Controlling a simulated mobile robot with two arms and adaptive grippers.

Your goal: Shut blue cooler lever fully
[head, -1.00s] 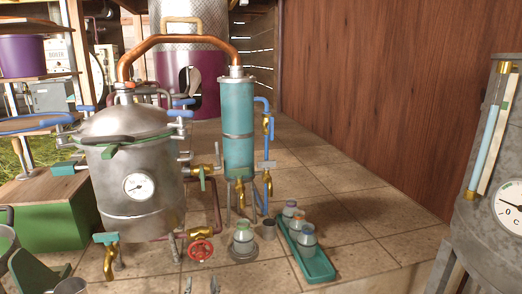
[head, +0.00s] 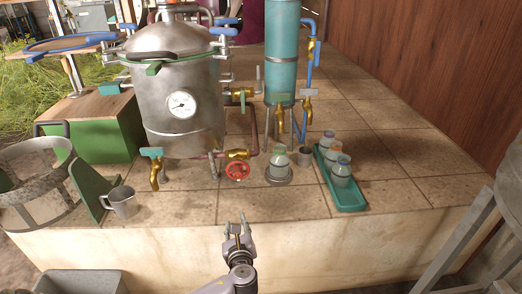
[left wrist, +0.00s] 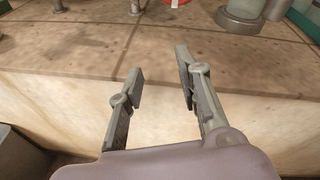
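The cooler (head: 282,65) is a teal upright cylinder right of the steel still pot (head: 178,75). A blue pipe (head: 309,75) runs down its right side. A small blue lever (head: 316,52) stands roughly upright by a brass valve on this pipe; its exact angle is hard to tell. My left gripper (head: 238,224) is at the front edge of the tiled ledge, well below and in front of the lever. In the left wrist view, the left gripper (left wrist: 153,88) is open and empty, its fingers apart. My right gripper is not in view.
A red handwheel (head: 237,171), a jar (head: 279,163) and a teal tray (head: 348,196) with several jars stand in front of the cooler. A metal mug (head: 121,201) is at left.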

